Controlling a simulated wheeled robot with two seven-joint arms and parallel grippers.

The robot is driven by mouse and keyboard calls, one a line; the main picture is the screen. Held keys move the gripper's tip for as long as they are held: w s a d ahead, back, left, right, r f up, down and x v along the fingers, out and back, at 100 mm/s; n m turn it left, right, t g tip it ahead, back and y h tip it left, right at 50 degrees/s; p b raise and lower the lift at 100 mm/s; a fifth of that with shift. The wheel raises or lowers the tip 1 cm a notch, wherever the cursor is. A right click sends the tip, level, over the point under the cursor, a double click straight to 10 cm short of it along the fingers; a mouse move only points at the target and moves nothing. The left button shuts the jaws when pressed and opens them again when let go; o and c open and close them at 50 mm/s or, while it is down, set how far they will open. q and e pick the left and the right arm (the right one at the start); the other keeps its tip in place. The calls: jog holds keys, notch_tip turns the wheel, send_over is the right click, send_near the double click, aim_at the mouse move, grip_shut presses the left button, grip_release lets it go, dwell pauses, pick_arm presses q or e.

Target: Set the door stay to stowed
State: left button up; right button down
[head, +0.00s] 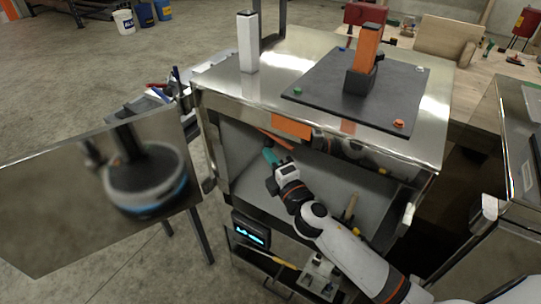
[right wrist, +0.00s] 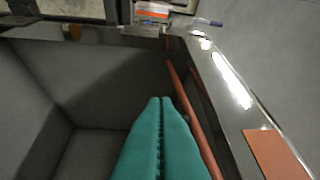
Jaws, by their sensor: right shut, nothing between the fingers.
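The door stay looks like a thin orange-red rod (head: 276,138) just under the top front edge of the open metal compartment (head: 235,165). In the right wrist view the rod (right wrist: 194,118) runs along the inside of the shiny rim, partly hidden by my fingers. My right gripper (head: 268,156) reaches into the opening; its teal fingers (right wrist: 160,103) are shut and empty, beside the rod. I cannot tell if they touch it. The mirror-like door (head: 60,200) stands open to the left. My left gripper is not in view.
An orange plate (head: 291,126) sits on the front edge above the opening. A dark board (head: 325,88) with an orange-and-black post and a white post (head: 248,42) stand on top. A small screen (head: 250,230) and a lower tray with tools are below. A workbench stands behind right.

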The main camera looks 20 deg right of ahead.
jog(key=d, duration=0.1)
jog(key=w+d, duration=0.1)
jog(key=d, duration=0.1)
jog(key=w+d, duration=0.1)
jog(key=d, duration=0.1)
jog(key=shift+w+d, duration=0.1)
jog(key=shift+w, duration=0.05)
jog(key=shift+f+b, duration=0.1)
jog(key=shift+b, duration=0.2)
